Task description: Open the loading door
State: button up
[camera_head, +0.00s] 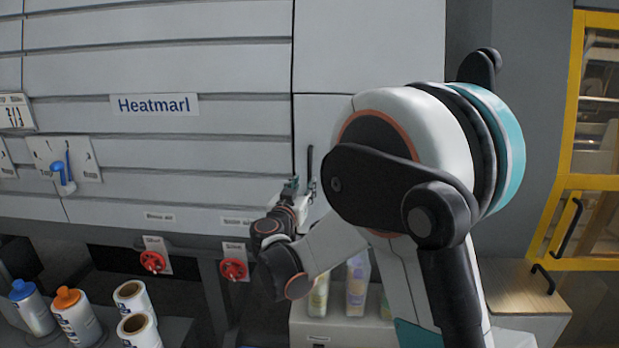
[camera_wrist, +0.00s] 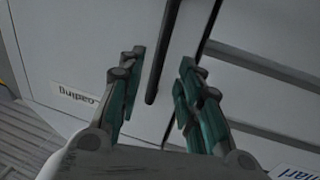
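The loading door (camera_head: 350,50) is a pale grey panel right of the slatted "Heatmarl" front, and it looks shut. Its black vertical bar handle (camera_head: 309,162) shows just left of my arm, which covers part of the door. My gripper (camera_head: 299,187) is open in front of the door near the handle's lower end. In the wrist view, the handle (camera_wrist: 157,75) shows between the two teal-padded fingers, with no visible contact. I cannot tell how far beyond the fingertips it lies.
Red knobs (camera_head: 233,269) sit on the machine's lower edge. Rolls and capped bottles (camera_head: 75,315) stand at lower left. A white box (camera_head: 330,330) with bottles is below my arm. A wooden-topped cabinet (camera_head: 510,290) and a yellow-framed door (camera_head: 565,130) are at right.

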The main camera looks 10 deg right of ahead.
jog(key=x, duration=0.6)
jog(key=shift+w+d, duration=0.2)
jog(key=shift+w, duration=0.2)
grip_shut()
